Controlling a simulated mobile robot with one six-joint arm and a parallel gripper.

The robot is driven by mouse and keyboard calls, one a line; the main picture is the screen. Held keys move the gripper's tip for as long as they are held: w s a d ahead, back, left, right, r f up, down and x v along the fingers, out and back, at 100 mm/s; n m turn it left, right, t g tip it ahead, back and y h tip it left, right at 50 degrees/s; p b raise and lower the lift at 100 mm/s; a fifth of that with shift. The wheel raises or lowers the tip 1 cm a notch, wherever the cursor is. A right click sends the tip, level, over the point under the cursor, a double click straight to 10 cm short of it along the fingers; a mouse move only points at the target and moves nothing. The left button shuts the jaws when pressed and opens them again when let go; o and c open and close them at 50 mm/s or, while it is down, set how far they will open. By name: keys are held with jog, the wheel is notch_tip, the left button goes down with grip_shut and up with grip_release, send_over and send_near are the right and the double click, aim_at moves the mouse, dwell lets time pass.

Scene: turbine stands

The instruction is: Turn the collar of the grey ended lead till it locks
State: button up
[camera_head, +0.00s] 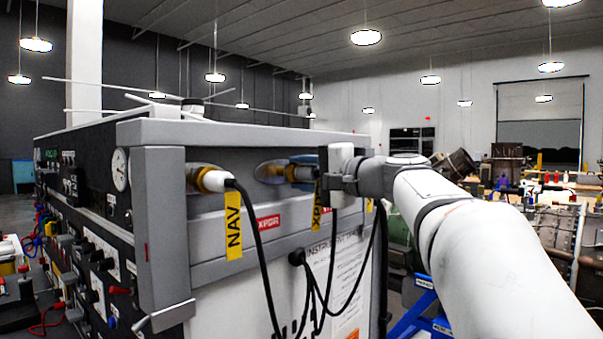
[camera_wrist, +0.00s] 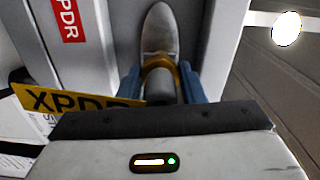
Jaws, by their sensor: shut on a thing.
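The grey-ended lead (camera_wrist: 160,90) sits at a socket (camera_wrist: 160,32) in the cabinet's recessed panel, with a brass-coloured collar ring (camera_wrist: 159,62) around its front. My gripper (camera_wrist: 161,82) is shut on this lead end, one blue finger on each side. In the head view, my gripper (camera_head: 306,171) covers most of the lead end, and the oval socket flange (camera_head: 270,172) shows just left of it. A yellow XPDR tag (camera_wrist: 70,103) hangs beside the lead. Whether the collar is locked cannot be seen.
A white-ended lead (camera_head: 213,181) with a yellow NAV tag (camera_head: 233,225) is in the socket to the left. Black cables (camera_head: 262,240) hang below both. The grey cabinet frame (camera_head: 165,235) borders the recess. Open room lies to the right, above my arm.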

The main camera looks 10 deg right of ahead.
dwell(0.4)
jog(key=o, duration=1)
jog(key=b+v, duration=0.1)
jog(key=v, duration=0.7)
jog(key=shift+w, duration=0.1)
